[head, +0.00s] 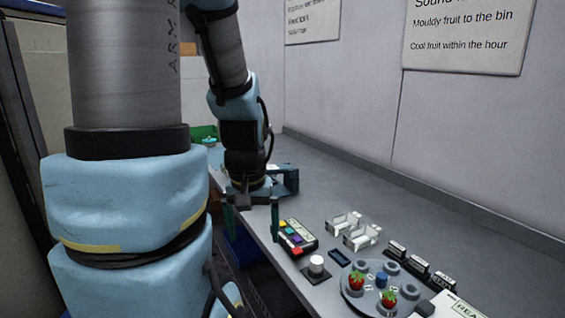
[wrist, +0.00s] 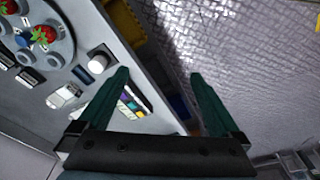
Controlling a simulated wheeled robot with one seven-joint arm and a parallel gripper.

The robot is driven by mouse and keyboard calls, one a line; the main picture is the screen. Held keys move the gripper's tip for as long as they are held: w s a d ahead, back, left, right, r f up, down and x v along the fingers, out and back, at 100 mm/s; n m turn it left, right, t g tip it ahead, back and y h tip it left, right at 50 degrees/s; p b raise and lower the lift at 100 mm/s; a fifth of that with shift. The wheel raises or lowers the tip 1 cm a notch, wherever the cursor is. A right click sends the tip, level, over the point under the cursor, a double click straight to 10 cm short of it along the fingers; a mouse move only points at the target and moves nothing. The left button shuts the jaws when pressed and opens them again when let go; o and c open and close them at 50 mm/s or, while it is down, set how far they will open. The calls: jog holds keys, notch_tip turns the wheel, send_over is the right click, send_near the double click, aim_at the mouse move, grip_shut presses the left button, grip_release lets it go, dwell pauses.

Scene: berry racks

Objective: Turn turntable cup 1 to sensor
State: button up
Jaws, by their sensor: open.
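The turntable (head: 366,297) is a round grey disc at the front right of the counter in the head view. It carries grey ring-like cups, two of them holding red strawberries (head: 356,280), around a blue centre knob (head: 381,280). It also shows at the top left of the wrist view (wrist: 68,48). Which cup is number 1 cannot be told. A white round knob (head: 316,264) stands on a dark base left of the turntable. My gripper (head: 253,230) is open and empty, at the counter's front edge, apart from the turntable; its green fingers show in the wrist view (wrist: 158,75).
A panel with coloured buttons (head: 295,237) lies beside my gripper. Clear holders (head: 355,230) and small dark labelled blocks (head: 416,266) stand behind the turntable. A white labelled box (head: 452,306) is at its right. The counter's back strip is clear.

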jog(key=shift+s+a+f, duration=0.1)
jog(key=shift+s+a, duration=0.1)
jog(key=shift+a, duration=0.25)
jog(key=c, duration=0.3)
jog(key=shift+w+d, duration=0.1)
jog(key=shift+d, duration=0.05)
jog(key=shift+c, duration=0.8)
jog(key=w+d+m+b, duration=0.1)
jog(key=d, duration=0.1)
jog(key=d+b, duration=0.1)
jog(key=w+d+f+m+b, duration=0.1)
jog(key=d, duration=0.1)
jog(key=shift+w+d+f+m, duration=0.1)
jog(key=shift+w+d+m, duration=0.2)
jog(key=shift+d, duration=0.05)
jog(key=shift+c, duration=0.5)
jog(key=m+g+b, duration=0.2)
jog(key=m+b, duration=0.5)
jog(key=m, duration=0.1)
send_near(382, 275)
notch_tip(382, 275, down, 9)
jog(key=shift+s+d+r+p, duration=0.15)
jog(key=shift+d+p, duration=0.05)
jog(key=shift+p, duration=0.2)
grip_shut()
